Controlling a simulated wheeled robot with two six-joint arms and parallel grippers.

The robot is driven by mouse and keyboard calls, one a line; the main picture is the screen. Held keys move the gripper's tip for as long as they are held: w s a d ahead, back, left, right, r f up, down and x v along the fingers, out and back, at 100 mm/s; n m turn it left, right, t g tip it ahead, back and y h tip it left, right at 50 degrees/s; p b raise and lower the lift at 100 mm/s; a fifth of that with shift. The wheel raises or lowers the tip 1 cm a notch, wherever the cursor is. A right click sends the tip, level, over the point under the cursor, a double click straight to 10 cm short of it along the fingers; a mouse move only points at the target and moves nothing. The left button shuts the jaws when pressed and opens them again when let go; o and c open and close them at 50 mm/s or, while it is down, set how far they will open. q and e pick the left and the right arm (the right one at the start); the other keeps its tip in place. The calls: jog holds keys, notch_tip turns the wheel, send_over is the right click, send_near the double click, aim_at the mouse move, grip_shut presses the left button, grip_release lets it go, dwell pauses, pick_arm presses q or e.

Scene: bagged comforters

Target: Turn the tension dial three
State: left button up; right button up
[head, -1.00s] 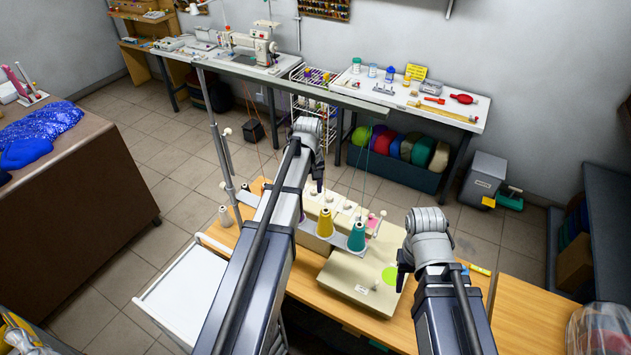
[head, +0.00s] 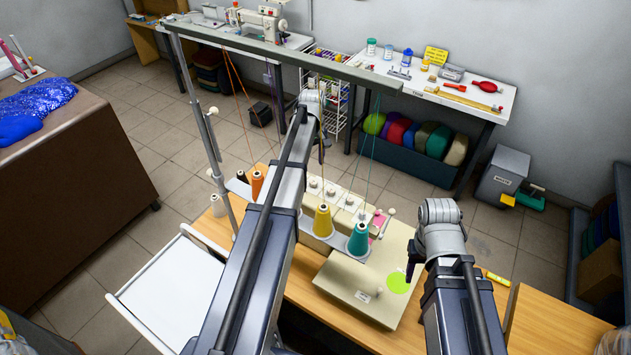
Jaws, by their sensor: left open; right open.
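A cream overlock sewing machine (head: 345,285) stands on a wooden table in the head view. A row of pale round tension dials (head: 331,191) runs along its top, behind the thread cones; which one is dial three cannot be read. A yellow cone (head: 323,221) and a teal cone (head: 358,240) stand in front of the dials. My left gripper (head: 322,152) points down beyond the row of dials in the picture, small and partly hidden by its arm; it is open. My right gripper (head: 410,268) is open and empty, to the right of the machine's top, near the green round patch.
A thread stand pole (head: 207,150) rises left of the machine, with threads hanging from its top bar (head: 290,55). Orange and dark cones (head: 257,186) stand left of the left arm. A white side panel (head: 170,280) lies at the table's left. A white bench (head: 480,100) stands behind.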

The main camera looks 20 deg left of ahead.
aim_at(313, 181)
pick_arm(q)
jog(key=shift+w+f, duration=0.15)
jog(key=shift+f, duration=0.1)
jog(key=shift+f, duration=0.1)
jog(key=shift+f+b, duration=0.2)
jog(key=shift+b, duration=0.15)
notch_tip(313, 181, down, 7)
jog(key=b, duration=0.7)
jog(key=shift+f, duration=0.1)
grip_shut()
